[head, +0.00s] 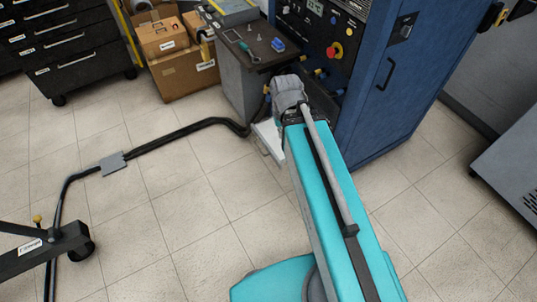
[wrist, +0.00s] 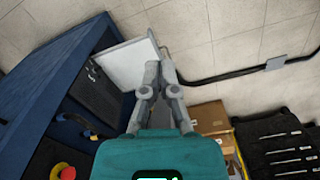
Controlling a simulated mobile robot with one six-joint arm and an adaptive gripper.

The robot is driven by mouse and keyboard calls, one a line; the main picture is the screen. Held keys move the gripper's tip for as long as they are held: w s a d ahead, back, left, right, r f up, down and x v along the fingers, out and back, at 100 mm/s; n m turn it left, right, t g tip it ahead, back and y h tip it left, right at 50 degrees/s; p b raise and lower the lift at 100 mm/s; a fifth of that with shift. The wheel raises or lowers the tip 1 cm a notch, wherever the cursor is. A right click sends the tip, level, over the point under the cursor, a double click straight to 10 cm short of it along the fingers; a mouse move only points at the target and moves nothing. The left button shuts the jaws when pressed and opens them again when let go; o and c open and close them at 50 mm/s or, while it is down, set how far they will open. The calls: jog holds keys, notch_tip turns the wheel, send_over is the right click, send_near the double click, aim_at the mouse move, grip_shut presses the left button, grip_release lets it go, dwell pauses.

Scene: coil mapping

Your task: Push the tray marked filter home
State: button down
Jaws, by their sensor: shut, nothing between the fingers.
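A white tray (wrist: 128,62) sticks out of the blue cabinet (wrist: 52,60) in the wrist view. In the head view only a pale corner of the tray (head: 268,140) shows left of my arm, low by the cabinet. No filter marking is readable on it. My gripper (wrist: 162,54) is shut and empty, with its fingertips at the tray's outer edge in the wrist view. I cannot tell whether they touch it. In the head view my arm hides the gripper and much of the tray.
A grey side table (head: 262,48) with tools stands left of the blue cabinet. Cardboard boxes (head: 182,73) and a dark drawer unit (head: 75,45) are farther left. A black floor cable (head: 180,133) runs across the tiles. A red knob (wrist: 67,172) is on the cabinet front.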

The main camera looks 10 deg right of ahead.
jog(key=w+a+f+n+t+h+b, duration=0.1)
jog(key=w+a+f+n+h+b, duration=0.2)
jog(key=w+f+n+b, duration=0.4)
jog(key=w+a+f+n+t+h+b, duration=0.1)
jog(key=w+a+f+n+b, duration=0.3)
jog(key=f+b, duration=1.5)
jog(key=w+a+f+n+h+b, duration=0.3)
jog(key=w+f+n+b, duration=0.7)
jog(key=f+b, duration=0.4)
jog(key=shift+w+a+n+t+h+b, duration=0.3)
jog(key=shift+h+b, duration=0.5)
jog(key=shift+b, duration=1.85)
jog(key=shift+w+d+f, duration=0.15)
jog(key=shift+d+f, duration=0.05)
jog(key=b, duration=0.7)
send_near(271, 154)
jog(key=d+f, duration=0.3)
jog(key=f, duration=0.2)
jog(key=shift+w+d+r, duration=0.15)
jog(key=shift+w+d, duration=0.35)
jog(key=shift+d, duration=0.35)
